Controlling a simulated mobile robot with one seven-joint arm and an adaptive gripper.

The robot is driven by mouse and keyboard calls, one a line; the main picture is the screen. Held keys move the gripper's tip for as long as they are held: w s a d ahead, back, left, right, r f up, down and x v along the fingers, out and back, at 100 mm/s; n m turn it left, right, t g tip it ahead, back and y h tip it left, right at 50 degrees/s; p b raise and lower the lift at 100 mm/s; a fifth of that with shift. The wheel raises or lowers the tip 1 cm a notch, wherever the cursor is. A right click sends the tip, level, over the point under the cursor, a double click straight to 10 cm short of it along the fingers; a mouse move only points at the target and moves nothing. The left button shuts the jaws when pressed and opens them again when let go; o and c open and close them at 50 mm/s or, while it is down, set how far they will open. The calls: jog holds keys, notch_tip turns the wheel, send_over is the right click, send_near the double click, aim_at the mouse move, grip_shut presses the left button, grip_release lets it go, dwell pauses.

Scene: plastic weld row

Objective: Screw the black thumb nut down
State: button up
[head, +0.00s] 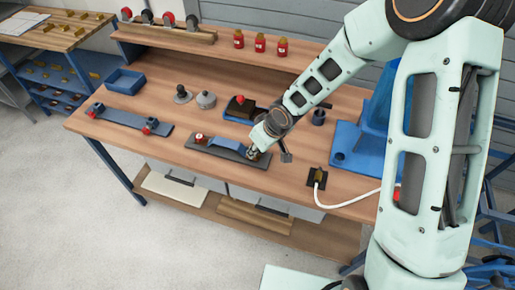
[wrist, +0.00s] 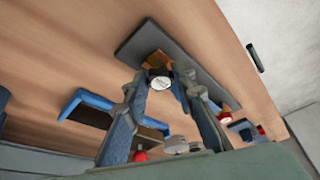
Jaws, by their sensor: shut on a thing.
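A dark grey plate (head: 226,150) lies on the wooden bench and carries a blue block (head: 229,143) and a red knob (head: 199,138). My gripper (head: 259,153) is at the plate's right end and hides what is there in the head view. In the wrist view my gripper (wrist: 161,80) is shut around a small round black thumb nut (wrist: 159,83) with a pale face, beside a brass-coloured block (wrist: 152,63) on the plate (wrist: 207,88). The red knob (wrist: 225,117) is at the plate's other end. The thread beneath the nut is hidden.
Behind the plate are a blue holder (head: 231,118) with a dark block and round grey pieces (head: 206,100). A black socket plate (head: 317,178) with a white cable is to the right. A strip fixture (head: 128,119) lies left. The bench front is clear.

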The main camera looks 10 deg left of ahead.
jog(key=shift+f+b, duration=0.4)
jog(key=shift+b, duration=0.05)
dwell(0.7)
jog(key=shift+f, duration=0.1)
